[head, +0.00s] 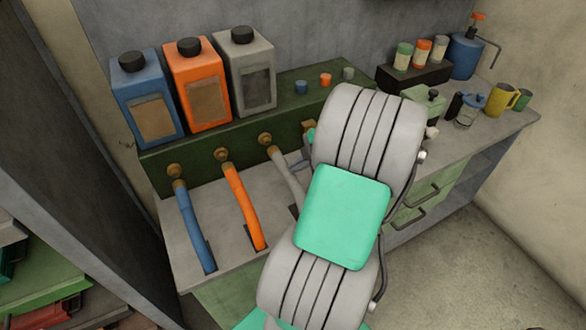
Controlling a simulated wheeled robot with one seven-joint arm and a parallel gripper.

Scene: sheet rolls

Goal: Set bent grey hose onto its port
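The grey hose (287,175) runs down from beside the third brass port (265,139) on the green block's front, and its lower part goes behind my arm. Its upper end meets or nearly meets that port; I cannot tell whether it is seated. My gripper is mostly hidden behind my arm; a small grey part of it (299,162) shows just right of the hose. I cannot see its fingertips clearly, nor whether they touch the hose.
A blue hose (194,228) and an orange hose (243,205) hang at their ports on the left. Blue, orange and grey canisters (246,70) stand on the green block (205,140). Bottles, a jar and mugs (500,99) fill the bench's right end.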

